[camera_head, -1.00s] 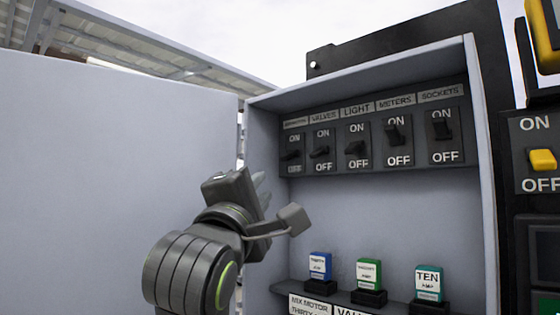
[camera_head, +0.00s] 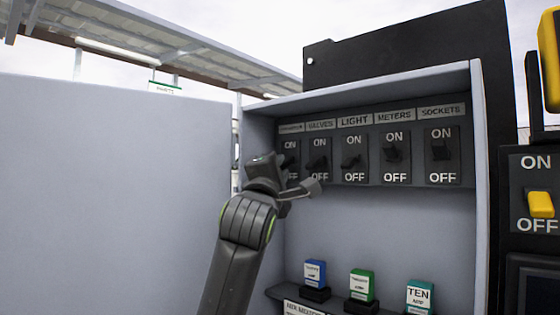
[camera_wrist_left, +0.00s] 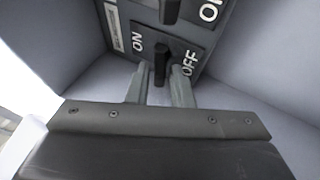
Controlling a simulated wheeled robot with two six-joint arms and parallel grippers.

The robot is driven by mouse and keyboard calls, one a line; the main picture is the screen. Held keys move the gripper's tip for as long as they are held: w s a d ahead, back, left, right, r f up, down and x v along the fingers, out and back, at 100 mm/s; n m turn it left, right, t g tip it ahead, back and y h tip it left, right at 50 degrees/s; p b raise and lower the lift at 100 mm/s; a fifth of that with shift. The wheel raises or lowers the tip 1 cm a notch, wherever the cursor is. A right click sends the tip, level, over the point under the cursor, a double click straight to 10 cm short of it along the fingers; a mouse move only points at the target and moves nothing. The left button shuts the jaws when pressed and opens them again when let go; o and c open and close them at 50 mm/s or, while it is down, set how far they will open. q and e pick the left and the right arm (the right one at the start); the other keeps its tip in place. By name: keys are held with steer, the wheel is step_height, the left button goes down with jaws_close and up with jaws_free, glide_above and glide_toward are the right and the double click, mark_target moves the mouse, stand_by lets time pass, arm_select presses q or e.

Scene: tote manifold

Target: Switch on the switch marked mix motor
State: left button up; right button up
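The leftmost switch (camera_head: 290,148) of the row in the grey cabinet has a label too small to read; below it a fuse shelf label reads mix motor. My left gripper (camera_head: 296,176) is at this switch and hides its lower part in the head view. In the left wrist view, the black switch lever (camera_wrist_left: 160,62) stands between my two gripper fingers (camera_wrist_left: 160,86), with ON to its left and OFF to its right. The fingers are apart, with gaps beside the lever. Whether they touch it, and which way it is tipped, I cannot tell. My right gripper is not in view.
The valves switch (camera_head: 319,158), light switch (camera_head: 354,158), meters switch (camera_head: 394,156) and sockets switch (camera_head: 441,152) follow to the right. Blue (camera_head: 315,272), green (camera_head: 362,283) and teal (camera_head: 420,296) fuses stand below. The open cabinet door (camera_head: 110,190) is at the left.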

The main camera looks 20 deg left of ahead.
arm_select(q)
steer(key=shift+w, duration=0.2)
jaws_close()
steer(key=shift+r, duration=0.1)
